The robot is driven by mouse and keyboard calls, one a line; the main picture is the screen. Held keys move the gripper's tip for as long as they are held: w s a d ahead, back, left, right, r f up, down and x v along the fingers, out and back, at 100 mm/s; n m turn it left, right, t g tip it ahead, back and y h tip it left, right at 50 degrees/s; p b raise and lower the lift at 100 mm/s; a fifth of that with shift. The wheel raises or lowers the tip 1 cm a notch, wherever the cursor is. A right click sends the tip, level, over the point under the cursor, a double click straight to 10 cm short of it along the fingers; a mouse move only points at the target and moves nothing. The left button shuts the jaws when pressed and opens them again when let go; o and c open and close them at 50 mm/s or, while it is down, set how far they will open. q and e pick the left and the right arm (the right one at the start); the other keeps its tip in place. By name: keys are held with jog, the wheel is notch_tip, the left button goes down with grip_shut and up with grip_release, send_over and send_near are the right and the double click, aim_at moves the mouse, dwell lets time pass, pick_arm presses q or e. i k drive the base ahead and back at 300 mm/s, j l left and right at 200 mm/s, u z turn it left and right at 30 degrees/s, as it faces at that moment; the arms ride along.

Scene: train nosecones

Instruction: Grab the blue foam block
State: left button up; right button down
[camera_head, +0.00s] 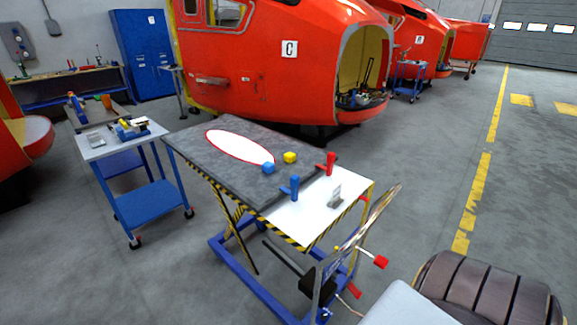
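The small blue foam block (268,168) sits on the dark grey top of the lift table (225,180), by the lower right edge of a white oval with a red outline (235,146). A yellow block (290,157) sits just to its right and slightly farther back, with a small gap or touching; I cannot tell which. The blue block is unobstructed in the head view. Neither of my grippers is in view.
Blue (291,188) and red (328,164) upright-handled tools stand at the grey top's right edge, beside a white panel (306,215). A blue cart (150,205) stands left. Red nosecones (270,65) stand behind. Open floor lies right.

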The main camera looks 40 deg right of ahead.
aim_at(268, 167)
jog(key=i+z, duration=0.2)
jog(key=z, duration=0.2)
jog(key=i+j+z, duration=0.2)
jog(key=z, duration=0.2)
